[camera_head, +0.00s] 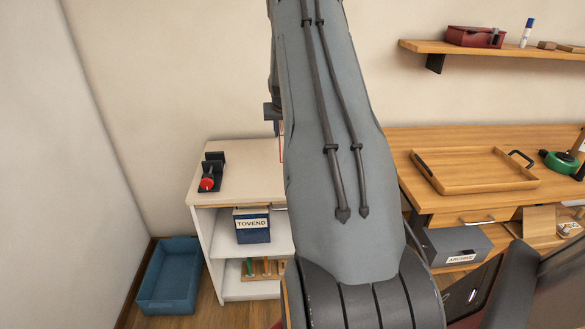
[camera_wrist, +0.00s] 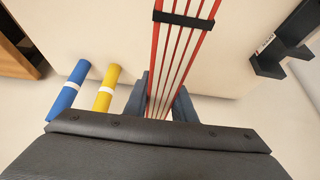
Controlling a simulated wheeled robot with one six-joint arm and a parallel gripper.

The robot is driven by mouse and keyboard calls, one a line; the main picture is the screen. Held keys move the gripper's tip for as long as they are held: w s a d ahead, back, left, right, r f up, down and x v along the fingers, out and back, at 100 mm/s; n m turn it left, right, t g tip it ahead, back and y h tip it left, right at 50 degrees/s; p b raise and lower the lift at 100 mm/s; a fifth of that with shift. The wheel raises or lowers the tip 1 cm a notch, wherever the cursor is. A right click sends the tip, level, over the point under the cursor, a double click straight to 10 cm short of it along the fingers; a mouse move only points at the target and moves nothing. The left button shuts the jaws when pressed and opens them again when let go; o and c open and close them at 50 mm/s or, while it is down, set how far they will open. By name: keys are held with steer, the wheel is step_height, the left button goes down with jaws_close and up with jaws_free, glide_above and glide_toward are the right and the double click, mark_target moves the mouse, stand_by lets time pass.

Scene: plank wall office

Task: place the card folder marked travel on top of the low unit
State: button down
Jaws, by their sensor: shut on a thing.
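My gripper (camera_wrist: 165,103) is shut on a thin red-edged object (camera_wrist: 182,50), seen edge-on as several red and pale strips with a black band across it. It looks like the card folder, but no travel marking shows. In the head view my arm hides most of the gripper; a thin red edge (camera_head: 282,141) shows beside the arm, over the low unit. The low unit (camera_head: 240,160) is white with a pale top and open shelves; my arm hides its right part. I cannot tell whether the held object touches the top.
A black object with a red part (camera_head: 207,176) stands at the top's left. Blue (camera_wrist: 69,90) and yellow (camera_wrist: 106,88) rolls lie left of my gripper. A blue bin (camera_head: 170,275) and a desk (camera_head: 450,205) flank the unit.

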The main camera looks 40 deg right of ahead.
steer(key=f, duration=0.2)
steer(key=f+p, duration=0.1)
steer(key=f, duration=0.2)
steer(key=shift+s+d+f+p, duration=0.2)
steer(key=shift+d+f+p, duration=0.1)
steer(key=shift+d+p, duration=0.1)
steer(key=shift+f+p, duration=0.65)
steer(key=shift+f, duration=1.55)
steer(key=shift+f, duration=0.1)
steer(key=c, duration=1.5)
jaws_free()
steer(key=shift+a, duration=0.1)
